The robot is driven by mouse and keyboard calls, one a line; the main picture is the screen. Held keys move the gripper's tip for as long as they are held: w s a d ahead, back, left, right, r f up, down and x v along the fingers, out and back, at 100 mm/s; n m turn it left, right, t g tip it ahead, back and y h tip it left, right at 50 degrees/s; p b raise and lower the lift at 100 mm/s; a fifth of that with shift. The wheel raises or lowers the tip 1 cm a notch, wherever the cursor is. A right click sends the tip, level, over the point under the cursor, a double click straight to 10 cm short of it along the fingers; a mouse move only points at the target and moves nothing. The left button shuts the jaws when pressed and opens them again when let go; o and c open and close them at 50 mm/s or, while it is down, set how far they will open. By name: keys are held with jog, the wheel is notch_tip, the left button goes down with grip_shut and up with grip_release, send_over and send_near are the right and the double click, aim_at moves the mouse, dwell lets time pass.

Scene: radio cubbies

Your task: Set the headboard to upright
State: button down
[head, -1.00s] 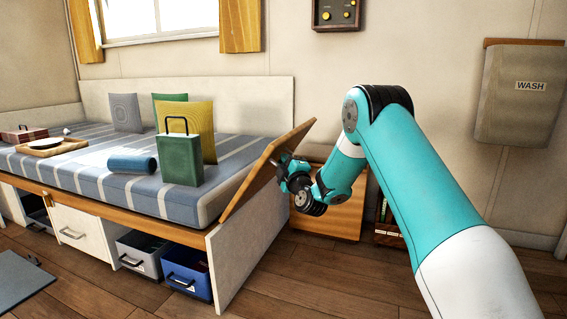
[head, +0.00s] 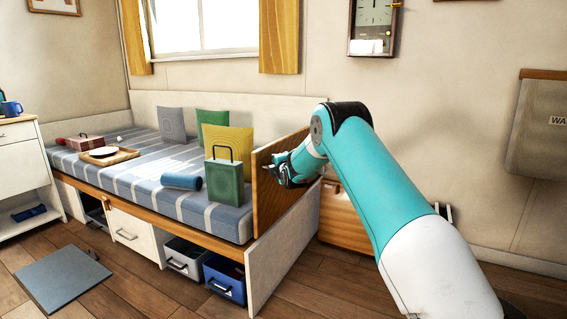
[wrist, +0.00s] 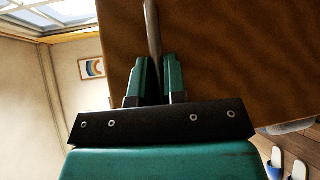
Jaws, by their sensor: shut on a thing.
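The headboard (head: 279,178) is a brown wooden panel at the right end of the bed. In the head view it now stands about upright, its lower edge by the mattress end. In the wrist view the headboard (wrist: 225,50) fills the upper right. My gripper (head: 270,168) is at the headboard's outer face near its top. In the wrist view my gripper (wrist: 154,82) has its two teal fingers shut on a thin dark bar that runs up along the panel. How the bar joins the headboard is hidden.
A green box with a handle (head: 223,183), a blue roll (head: 181,181) and a yellow cushion (head: 229,145) are on the mattress near the headboard. A wooden cabinet (head: 340,210) stands behind my arm. A grey panel (head: 62,277) lies on the floor at left.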

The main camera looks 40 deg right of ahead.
jog(key=shift+w+a+r, duration=0.15)
jog(key=shift+w+a, duration=0.1)
jog(key=shift+w, duration=0.15)
jog(key=shift+w+a, duration=0.1)
jog(key=c, duration=1.4)
grip_release()
jog(key=shift+r, duration=0.1)
jog(key=shift+c, duration=0.2)
jog(key=p+v, duration=0.4)
jog(key=v, duration=1.3)
jog(key=shift+s, duration=0.25)
